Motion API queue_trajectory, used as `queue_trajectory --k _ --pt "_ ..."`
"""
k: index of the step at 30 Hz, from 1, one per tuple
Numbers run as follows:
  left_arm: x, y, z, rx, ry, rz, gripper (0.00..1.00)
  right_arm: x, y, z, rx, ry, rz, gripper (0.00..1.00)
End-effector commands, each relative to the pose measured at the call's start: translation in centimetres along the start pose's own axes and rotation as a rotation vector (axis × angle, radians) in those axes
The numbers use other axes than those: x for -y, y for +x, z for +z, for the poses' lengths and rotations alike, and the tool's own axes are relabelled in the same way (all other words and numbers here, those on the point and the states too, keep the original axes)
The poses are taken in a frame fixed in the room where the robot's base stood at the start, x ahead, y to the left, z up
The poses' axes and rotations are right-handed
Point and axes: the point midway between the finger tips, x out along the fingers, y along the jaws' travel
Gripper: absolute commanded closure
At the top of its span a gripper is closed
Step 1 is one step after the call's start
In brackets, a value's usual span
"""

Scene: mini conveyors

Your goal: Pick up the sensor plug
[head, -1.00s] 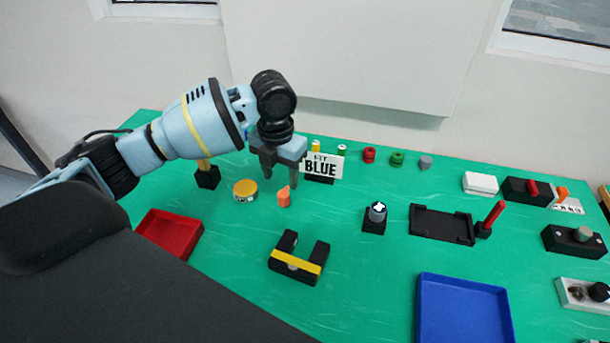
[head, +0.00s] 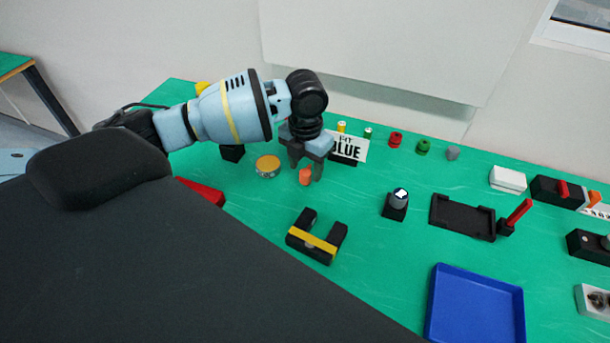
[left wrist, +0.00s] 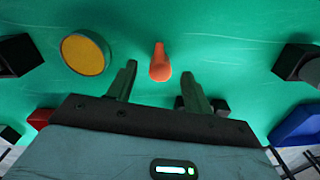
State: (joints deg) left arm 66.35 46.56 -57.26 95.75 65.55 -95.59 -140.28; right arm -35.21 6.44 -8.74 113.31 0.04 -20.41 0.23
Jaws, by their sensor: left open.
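The sensor plug, which I take to be the small orange piece with a narrow tip (head: 305,178), stands on the green table near the sign. It also shows in the left wrist view (left wrist: 160,66), between the fingertips and slightly beyond them. My left gripper (head: 306,168) points down with its two dark fingers apart. In the head view the fingers come down on either side of the plug, and the plug's upper part is partly hidden. I cannot tell whether a finger touches it. My right gripper is not in view.
A round yellow-topped tin (head: 268,163) stands left of the plug. A "BLUE" sign (head: 348,150) is close behind on the right. A black U-shaped block with a yellow bar (head: 313,243) lies in front. A blue tray (head: 473,270) is at the front right.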

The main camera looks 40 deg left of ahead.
Motion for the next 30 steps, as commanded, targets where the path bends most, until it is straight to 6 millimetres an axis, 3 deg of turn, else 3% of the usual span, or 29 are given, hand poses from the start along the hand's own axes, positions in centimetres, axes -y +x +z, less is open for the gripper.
queue_trajectory --k 6,14,25,30 --pt "0.1 2.4 -0.1 0.001 0.000 0.000 0.49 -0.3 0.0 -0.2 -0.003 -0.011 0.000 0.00" --pt "0.0 2.6 -0.1 0.003 0.000 0.001 0.49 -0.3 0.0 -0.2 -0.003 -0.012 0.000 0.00" --pt "0.0 2.5 -0.1 0.003 0.000 0.001 0.96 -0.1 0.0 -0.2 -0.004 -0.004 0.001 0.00" --pt "0.0 2.5 -0.1 0.004 0.000 0.001 0.97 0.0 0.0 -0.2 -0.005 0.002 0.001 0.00"
